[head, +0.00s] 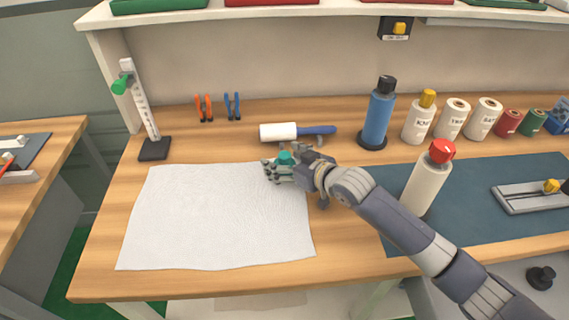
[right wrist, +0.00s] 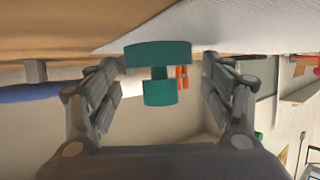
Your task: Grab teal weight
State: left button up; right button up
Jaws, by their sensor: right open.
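The teal weight (head: 285,158) stands at the upper right corner of the white cloth, partly hidden by my right gripper. In the right wrist view the teal weight (right wrist: 160,72) shows a wide disc, a thin neck and a smaller knob, between the two open fingers. My right gripper (head: 272,172) is open, low over the table, with its fingers pointing left around the weight. In the right wrist view gaps show between the weight and both fingers of the gripper (right wrist: 158,85). My left gripper is not in view.
The white cloth (head: 215,215) lies flat on the wooden table. A roller with a blue handle (head: 280,132) lies just behind the weight. A blue bottle (head: 380,112) and a white red-capped bottle (head: 425,185) stand to the right. A ruler stand (head: 153,150) stands at the left.

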jog(key=c, duration=1.5)
jog(key=shift+r, duration=0.1)
jog(key=shift+c, duration=0.2)
jog(key=shift+r, duration=0.1)
